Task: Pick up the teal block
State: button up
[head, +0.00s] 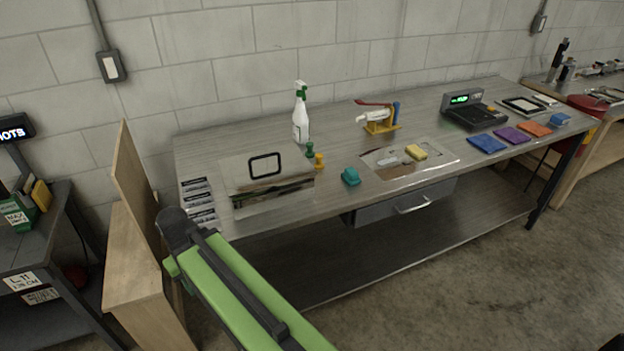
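The teal block (351,177) sits on the grey workbench (330,205) near its front edge, just left of a shiny flat sheet. It is small and looks uneven on top. My green arm reaches up from the bottom of the head view, and its dark end is at the left front corner of the bench, well to the left of the block. My gripper's fingers do not show, so I cannot see whether it holds anything. Nothing covers the block.
A yellow block (416,152) lies on the shiny sheet. A yellow piece (319,161) and a green piece (309,150) stand left of the teal block. A spray bottle (300,118) stands behind. A wooden panel (138,190) is left of my arm. A drawer (405,203) hangs under the bench.

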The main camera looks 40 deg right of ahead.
aim_at(351, 177)
jog(key=u, duration=1.85)
jog(key=k, duration=1.85)
jog(key=z, duration=0.85)
jog(key=i, duration=0.9)
jog(key=u, duration=0.05)
